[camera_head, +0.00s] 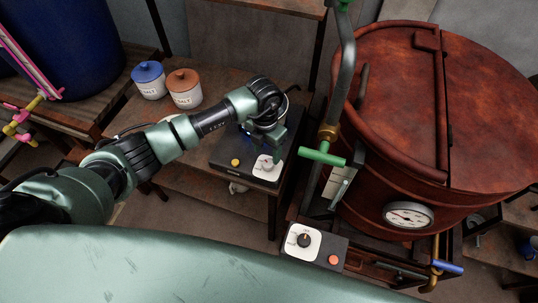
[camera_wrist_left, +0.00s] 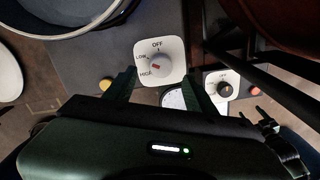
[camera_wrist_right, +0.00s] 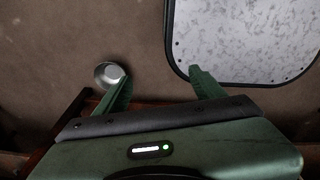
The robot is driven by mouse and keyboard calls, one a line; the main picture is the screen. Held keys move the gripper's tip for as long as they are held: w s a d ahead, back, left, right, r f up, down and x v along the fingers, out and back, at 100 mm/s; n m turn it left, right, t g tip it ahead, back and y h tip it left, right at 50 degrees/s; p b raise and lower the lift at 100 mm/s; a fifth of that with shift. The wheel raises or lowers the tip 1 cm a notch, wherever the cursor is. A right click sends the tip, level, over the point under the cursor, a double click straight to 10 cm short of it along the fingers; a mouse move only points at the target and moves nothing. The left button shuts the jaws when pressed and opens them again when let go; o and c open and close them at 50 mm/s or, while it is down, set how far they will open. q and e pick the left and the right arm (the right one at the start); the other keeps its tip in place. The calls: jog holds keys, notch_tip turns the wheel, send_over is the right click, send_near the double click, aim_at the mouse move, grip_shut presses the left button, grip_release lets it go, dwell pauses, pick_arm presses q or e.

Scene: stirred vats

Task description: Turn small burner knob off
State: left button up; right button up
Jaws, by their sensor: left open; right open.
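The small burner (camera_head: 222,158) is a dark box on a low wooden table, with a yellow button (camera_head: 235,162) and a white dial plate with a knob (camera_head: 265,167). In the left wrist view the knob (camera_wrist_left: 157,64) is pale with a red mark; the plate reads OFF, LOW and HIGH. The red mark seems turned away from OFF, toward the LOW/HIGH side. My left gripper (camera_head: 262,143) is open just above the plate, its fingertips (camera_wrist_left: 159,76) either side of the knob's near side, apparently not touching it. My right gripper (camera_wrist_right: 159,73) is open and empty, away from the burner.
A metal pot (camera_wrist_left: 60,15) stands beside the dial. A large red vat (camera_head: 430,100) with a gauge stands right. A second control box (camera_head: 325,251) with a black knob and red button sits below it. Two lidded jars (camera_head: 150,88) (camera_head: 186,98) stand behind my left arm.

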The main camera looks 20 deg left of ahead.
aim_at(268, 163)
pick_arm(q)
notch_tip(268, 163, down, 4)
jog(key=shift+s+d+f+p, duration=0.1)
jog(key=shift+s+p, duration=0.05)
jog(key=shift+p, duration=0.15)
jog(key=shift+f, duration=0.75)
grip_shut()
pick_arm(e)
jog(key=shift+s+d+r, duration=0.15)
jog(key=shift+s, duration=0.25)
jog(key=shift+s+d+r, duration=0.1)
jog(key=shift+s+r, duration=0.05)
jog(key=shift+s, duration=0.2)
